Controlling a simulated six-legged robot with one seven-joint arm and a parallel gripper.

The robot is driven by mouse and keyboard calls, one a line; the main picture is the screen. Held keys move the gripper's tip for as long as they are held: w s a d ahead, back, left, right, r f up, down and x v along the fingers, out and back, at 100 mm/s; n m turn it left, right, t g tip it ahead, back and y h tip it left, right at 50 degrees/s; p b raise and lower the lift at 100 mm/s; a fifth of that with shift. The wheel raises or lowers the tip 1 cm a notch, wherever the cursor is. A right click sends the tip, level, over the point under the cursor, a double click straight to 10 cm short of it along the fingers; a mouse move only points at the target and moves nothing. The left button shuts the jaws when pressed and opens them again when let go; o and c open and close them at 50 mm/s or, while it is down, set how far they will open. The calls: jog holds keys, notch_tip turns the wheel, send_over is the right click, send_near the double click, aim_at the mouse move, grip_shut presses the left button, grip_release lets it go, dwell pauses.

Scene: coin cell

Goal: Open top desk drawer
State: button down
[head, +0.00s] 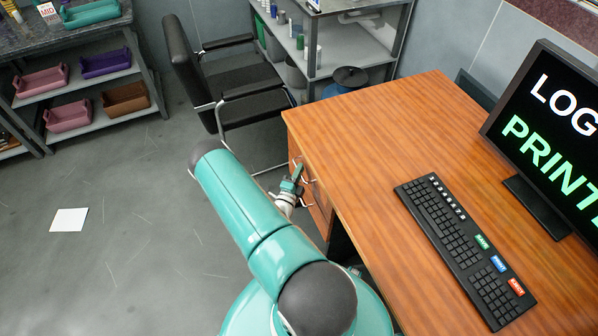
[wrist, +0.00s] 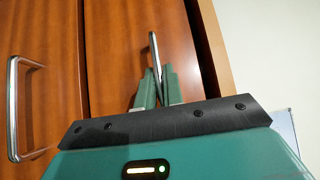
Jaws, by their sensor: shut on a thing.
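The wooden desk (head: 400,120) stands at the right, with drawer fronts on its left side, partly hidden by my arm. My gripper (head: 296,174) is at the upper drawer front, just under the desktop edge. In the wrist view, my gripper (wrist: 154,82) has its two green fingers shut on the metal handle (wrist: 154,50) of the top drawer (wrist: 118,45). The view is turned, so the drawers appear side by side. A second drawer (wrist: 45,60) with its own handle (wrist: 14,105) is at left. I cannot tell whether the top drawer stands out from the desk.
A black chair (head: 235,85) stands close behind the gripper, near the desk's far left corner. A keyboard (head: 460,245) and a monitor (head: 550,125) are on the desktop. Shelves stand at the back. The floor at left is clear except for a white sheet (head: 69,220).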

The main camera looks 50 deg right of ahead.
jog(key=shift+a, duration=0.1)
jog(key=w+a, duration=0.6)
jog(key=a, duration=0.4)
jog(key=w+a, duration=0.6)
jog(key=a, duration=0.5)
jog(key=shift+w, duration=0.2)
jog(key=shift+d, duration=0.1)
jog(key=c, duration=1.5)
grip_release()
jog(key=v, duration=1.3)
jog(key=shift+s+a, duration=0.1)
jog(key=shift+a, duration=0.3)
jog(key=shift+r, duration=0.1)
